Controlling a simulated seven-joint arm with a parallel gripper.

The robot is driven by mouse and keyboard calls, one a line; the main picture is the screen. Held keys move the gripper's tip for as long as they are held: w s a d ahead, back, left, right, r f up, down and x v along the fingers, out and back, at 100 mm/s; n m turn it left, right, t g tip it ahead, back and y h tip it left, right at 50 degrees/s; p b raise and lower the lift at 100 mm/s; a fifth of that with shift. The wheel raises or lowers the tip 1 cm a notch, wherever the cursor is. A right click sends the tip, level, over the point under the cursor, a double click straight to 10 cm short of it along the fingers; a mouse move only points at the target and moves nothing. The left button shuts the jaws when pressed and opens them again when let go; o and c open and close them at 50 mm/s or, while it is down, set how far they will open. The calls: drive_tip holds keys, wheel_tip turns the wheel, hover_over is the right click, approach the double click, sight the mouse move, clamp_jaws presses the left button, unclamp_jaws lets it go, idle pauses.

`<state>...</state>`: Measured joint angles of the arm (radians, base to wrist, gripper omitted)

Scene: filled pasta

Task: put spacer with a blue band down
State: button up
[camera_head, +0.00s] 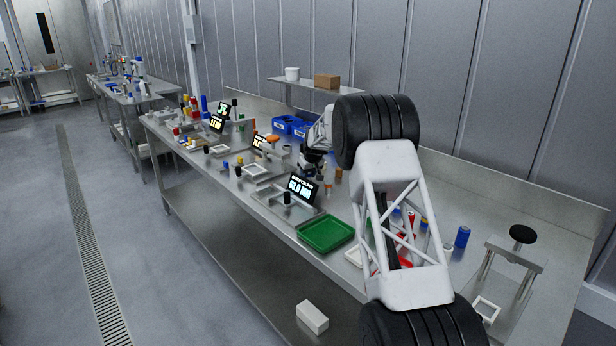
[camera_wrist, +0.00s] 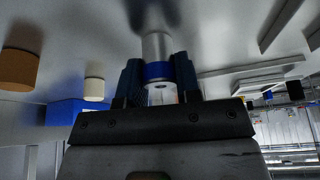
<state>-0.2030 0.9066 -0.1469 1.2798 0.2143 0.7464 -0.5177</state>
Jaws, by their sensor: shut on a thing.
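In the wrist view, a pale metallic spacer with a blue band (camera_wrist: 158,70) stands between the two dark fingers of my gripper (camera_wrist: 160,80). The fingers are shut on it around the band. Its far end points toward the grey work surface, and I cannot tell whether it touches. In the head view, my gripper (camera_head: 313,162) is low over the middle of the steel bench (camera_head: 400,195), behind the dark display signs. The spacer cannot be made out there.
Blue bins (camera_head: 290,125) stand just behind my gripper. A display sign (camera_head: 302,188), a green tray (camera_head: 326,233) and small cylinders are in front of it. In the wrist view, an orange-brown cylinder (camera_wrist: 18,68) and a cream cylinder (camera_wrist: 94,88) are left of the spacer.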

drive_tip(key=shift+r, duration=5)
drive_tip(key=shift+d, duration=0.1)
drive_tip(key=shift+s+d+r, duration=0.15)
drive_tip(key=shift+s+d, duration=0.2)
drive_tip(key=shift+d, duration=0.1)
drive_tip(key=s+d+r+m+h, duration=0.1)
drive_tip(key=s+d+r+m, duration=0.15)
drive_tip(key=s+d, duration=0.85)
drive_tip(key=s+d+r+m+h, duration=0.1)
drive_tip(key=s+d+m, duration=0.2)
drive_tip(key=s+d, duration=0.8)
drive_tip(key=s+a+f+n, duration=0.1)
drive_tip(key=s+a+f, duration=0.1)
drive_tip(key=a, duration=0.8)
drive_tip(key=s+a+f+n+y, duration=0.1)
drive_tip(key=s+a+f+n, duration=0.1)
drive_tip(key=a, duration=0.8)
drive_tip(key=s+a+f+n+y, duration=0.1)
drive_tip(key=s+a+f+n, duration=0.1)
drive_tip(key=a, duration=0.9)
drive_tip(key=shift+s+f, duration=0.3)
drive_tip(key=shift+f, duration=0.35)
